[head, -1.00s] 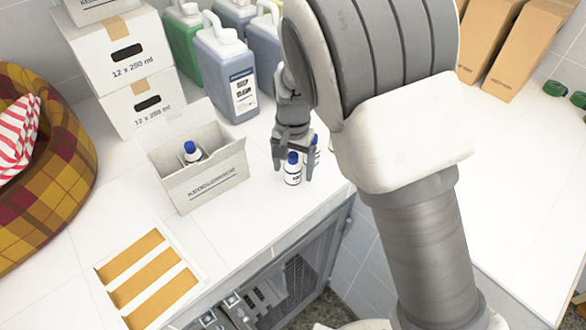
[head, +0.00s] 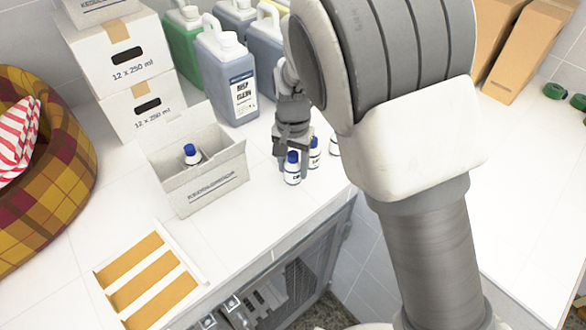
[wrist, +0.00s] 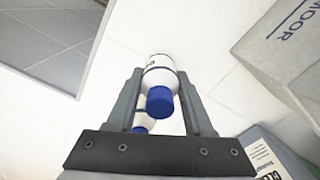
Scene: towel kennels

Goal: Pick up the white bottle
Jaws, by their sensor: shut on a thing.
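A white bottle with a blue cap (head: 292,174) stands upright near the counter's front edge. My gripper (head: 293,163) points down over it, with one finger on each side, shut on the bottle. In the wrist view the same bottle (wrist: 160,72) sits between the two fingers, its blue cap towards the camera. A second white bottle with a blue cap (head: 314,153) stands just behind to the right; in the wrist view it is partly hidden (wrist: 143,125). Part of another white bottle (head: 335,147) shows beside my arm.
An open grey carton (head: 213,188) with a blue-capped bottle (head: 192,154) inside stands to the left. Large jugs (head: 228,75) stand behind, with stacked white boxes (head: 140,70) at the back left. A tray with orange strips (head: 150,280) lies at front left.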

